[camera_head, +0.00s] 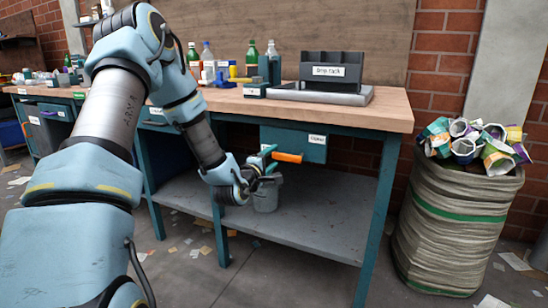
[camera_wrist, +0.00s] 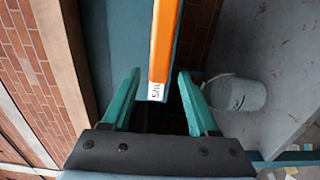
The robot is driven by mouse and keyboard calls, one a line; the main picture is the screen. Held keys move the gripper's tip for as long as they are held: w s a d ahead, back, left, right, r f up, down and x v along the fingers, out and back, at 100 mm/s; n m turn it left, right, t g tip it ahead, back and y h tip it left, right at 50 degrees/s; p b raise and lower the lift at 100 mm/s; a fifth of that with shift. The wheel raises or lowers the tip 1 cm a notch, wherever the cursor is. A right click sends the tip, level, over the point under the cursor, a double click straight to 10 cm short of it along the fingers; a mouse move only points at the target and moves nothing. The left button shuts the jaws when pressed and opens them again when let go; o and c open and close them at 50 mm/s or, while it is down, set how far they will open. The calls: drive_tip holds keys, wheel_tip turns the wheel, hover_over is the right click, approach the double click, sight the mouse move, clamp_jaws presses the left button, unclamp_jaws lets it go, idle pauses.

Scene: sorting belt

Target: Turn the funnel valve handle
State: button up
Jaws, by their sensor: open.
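The orange valve handle (camera_head: 288,157) sticks out to the right of my gripper (camera_head: 266,165) in the head view, just below a teal box under the workbench. In the wrist view the handle (camera_wrist: 166,38) runs down from the top edge, and its lower end with a white label, partly readable as "Shu", lies between the two teal fingertips of my gripper (camera_wrist: 160,73). My gripper is open, with a gap on each side of the handle. The valve body behind the handle is mostly hidden.
A grey bucket (camera_head: 267,196) stands on the workbench's lower shelf (camera_head: 310,222) below my gripper; it also shows in the wrist view (camera_wrist: 236,92). The teal box (camera_head: 300,142) hangs above. A bench leg (camera_head: 379,215) and a full sack (camera_head: 452,225) are to the right.

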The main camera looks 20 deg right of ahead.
drive_tip(key=v, duration=0.9)
drive_tip(key=shift+p, duration=0.3)
drive_tip(key=shift+a, duration=0.1)
drive_tip(key=s+a+f+m+g+y, duration=0.1)
drive_tip(key=a+f+m+g+y, duration=0.2)
drive_tip(key=a, duration=0.4)
drive_tip(key=s+a+f+m+g+y, duration=0.2)
drive_tip(key=a+m+g+y, duration=0.1)
drive_tip(key=a+m+y, duration=0.3)
drive_tip(key=s+a+r+m+g+y, duration=0.1)
drive_tip(key=s+a+r+g+y, duration=0.15)
drive_tip(key=s+a, duration=0.4)
drive_tip(key=s+a+r+m+g+y, duration=0.1)
drive_tip(key=s+a+g, duration=0.2)
drive_tip(key=s+a, duration=0.3)
wheel_tip(320, 180, up, 29)
drive_tip(key=s+p, duration=0.1)
drive_tip(key=p, duration=2.7)
drive_tip(key=shift+d+f, duration=0.15)
drive_tip(key=shift+d, duration=0.05)
